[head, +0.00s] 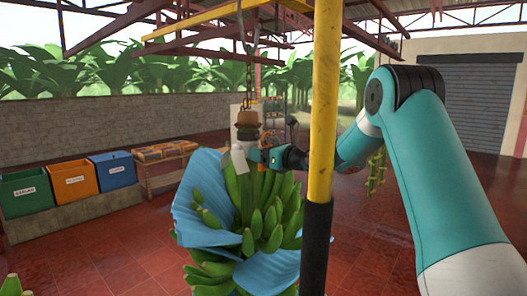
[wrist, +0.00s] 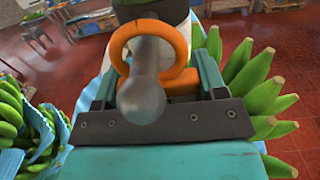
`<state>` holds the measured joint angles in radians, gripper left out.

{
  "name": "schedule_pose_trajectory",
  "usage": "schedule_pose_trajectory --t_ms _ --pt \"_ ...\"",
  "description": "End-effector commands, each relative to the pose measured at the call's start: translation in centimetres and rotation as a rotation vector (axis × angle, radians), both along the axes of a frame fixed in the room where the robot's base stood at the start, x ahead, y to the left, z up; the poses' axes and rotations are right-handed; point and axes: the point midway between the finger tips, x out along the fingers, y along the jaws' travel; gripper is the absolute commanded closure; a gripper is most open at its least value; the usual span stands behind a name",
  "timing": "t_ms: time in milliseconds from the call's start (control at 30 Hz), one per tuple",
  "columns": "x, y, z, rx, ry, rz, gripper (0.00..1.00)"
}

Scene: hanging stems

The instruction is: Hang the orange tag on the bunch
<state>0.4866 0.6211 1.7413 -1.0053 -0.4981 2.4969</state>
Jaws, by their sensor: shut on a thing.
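The bunch of green bananas (head: 262,215) hangs in the middle of the head view, partly wrapped in blue sheeting. Its stem (head: 247,119) hangs from a chain above. My gripper (head: 260,156) is at the top of the bunch, next to a white piece (head: 239,158). In the wrist view my gripper (wrist: 160,92) is shut on the orange tag (wrist: 182,87). The tag's ring (wrist: 118,48) stands beyond the jaws. A grey round-ended peg (wrist: 145,98) appears to pass through the ring; it hides the ring's lower part.
A yellow post (head: 325,95) with a black lower sleeve (head: 316,245) stands close in front of my arm. Green, orange and blue bins (head: 76,181) stand at the left. A low rack (head: 163,160) is behind. The red floor is mostly open.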

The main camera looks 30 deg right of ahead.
Motion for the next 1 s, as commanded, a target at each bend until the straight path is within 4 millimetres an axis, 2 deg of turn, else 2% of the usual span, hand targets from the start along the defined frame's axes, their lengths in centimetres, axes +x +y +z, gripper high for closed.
schedule_pose_trajectory --t_ms 367,400,500,533,833,1000 --pt "0.0 0.0 -0.1 0.0 0.001 0.0 0.65" --pt "0.0 0.0 -0.1 0.0 0.001 0.0 0.33" --pt "0.0 0.0 0.0 0.0 0.001 0.0 0.1" --pt "0.0 0.0 -0.1 0.0 0.001 0.0 0.05" --pt "-0.2 -0.1 -0.1 0.0 0.001 -0.001 0.05" --pt "-2.0 -0.9 -0.4 0.0 0.0 -0.004 0.05"
